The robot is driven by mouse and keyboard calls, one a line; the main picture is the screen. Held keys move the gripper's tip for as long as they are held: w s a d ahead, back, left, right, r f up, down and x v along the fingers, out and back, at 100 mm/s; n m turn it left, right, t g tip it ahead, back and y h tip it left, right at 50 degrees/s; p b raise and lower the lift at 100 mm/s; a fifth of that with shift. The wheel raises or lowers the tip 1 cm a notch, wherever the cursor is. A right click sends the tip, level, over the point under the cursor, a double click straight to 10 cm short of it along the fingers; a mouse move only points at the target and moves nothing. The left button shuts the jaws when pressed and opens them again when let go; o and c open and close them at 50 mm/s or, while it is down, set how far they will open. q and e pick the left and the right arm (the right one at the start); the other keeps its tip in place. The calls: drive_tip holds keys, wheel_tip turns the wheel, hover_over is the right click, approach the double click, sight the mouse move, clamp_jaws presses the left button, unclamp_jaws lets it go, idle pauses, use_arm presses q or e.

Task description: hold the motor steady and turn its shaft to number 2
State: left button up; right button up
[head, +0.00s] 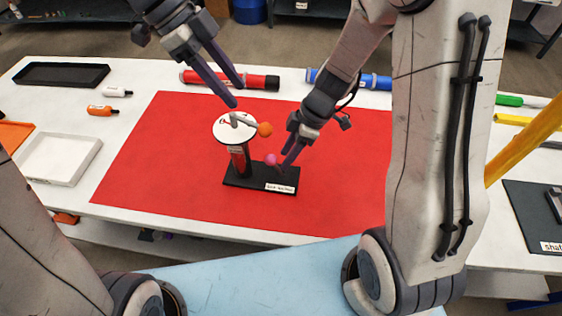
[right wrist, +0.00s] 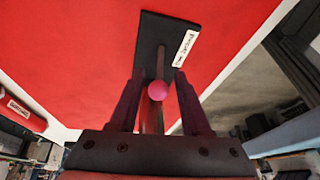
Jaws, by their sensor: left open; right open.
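The motor has a red upright body (head: 240,160) on a black base (head: 240,182) with a white label. On top is a white dial (head: 224,133) with a grey crank ending in an orange ball (head: 265,129). The dial's numbers are too small to read. A pink ball (head: 271,159) shows above the base; in the right wrist view the pink ball (right wrist: 158,91) appears between the fingers, on a bar. My right gripper (head: 287,158) is open there; contact cannot be told. My left gripper (head: 237,95) is open and empty above the dial's far side.
The motor stands on a red mat (head: 150,165) on a white table. Behind are a red tube (head: 258,82) and a blue tube (head: 376,82). At left are a black tray (head: 62,65), a white tray (head: 60,183) and small bottles. The mat left of the motor is clear.

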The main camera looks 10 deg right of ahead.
drive_tip(key=shift+x, duration=2.45)
clamp_jaws()
use_arm(q)
drive_tip(key=o, duration=0.4)
drive_tip(key=shift+d, duration=0.1)
drive_tip(key=m+t+y, duration=0.2)
drive_tip(key=m+y, duration=0.3)
drive_tip(key=m, duration=0.3)
hover_over(265, 124)
drive_tip(key=shift+f, duration=0.5)
drive_tip(key=shift+y, duration=0.3)
drive_tip(key=shift+f, duration=5)
